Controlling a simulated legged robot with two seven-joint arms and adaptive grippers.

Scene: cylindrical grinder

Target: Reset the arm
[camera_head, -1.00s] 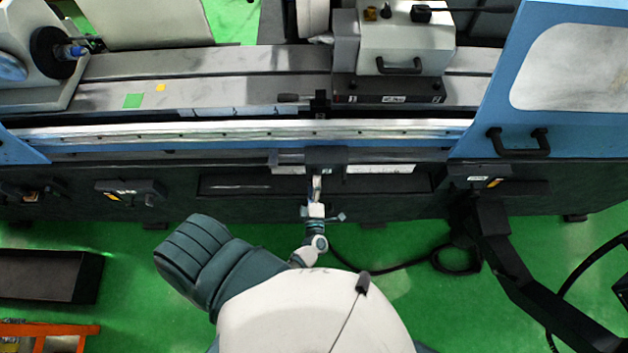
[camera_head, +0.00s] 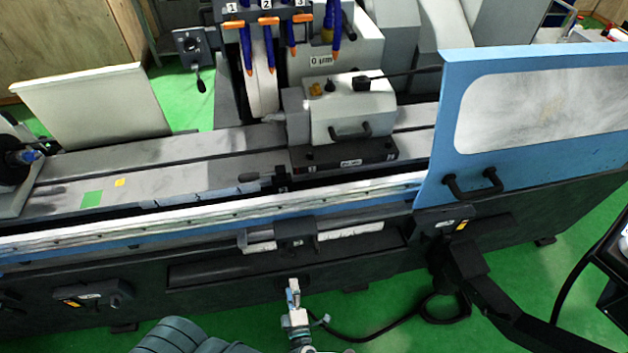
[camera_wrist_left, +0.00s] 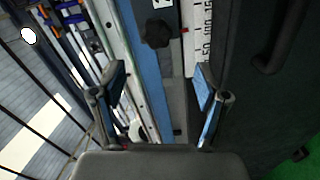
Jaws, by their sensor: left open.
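My left gripper (camera_head: 293,292) is at the bottom centre of the head view, in front of the machine's dark lower front, below the block on its front rail. In the left wrist view its two blue-padded fingers (camera_wrist_left: 160,92) are spread apart with nothing between them. A dark knob (camera_wrist_left: 157,32) and a white scale (camera_wrist_left: 198,38) lie beyond the fingertips. Part of my own arm shows at the bottom of the head view. My right gripper is not in view.
The grinder's blue front rail (camera_head: 160,232) runs across the head view. A blue guard door with a handle (camera_head: 475,184) stands at right. A black cable (camera_head: 375,333) lies on the green floor near a dark angled support (camera_head: 480,285). Open floor shows at lower right.

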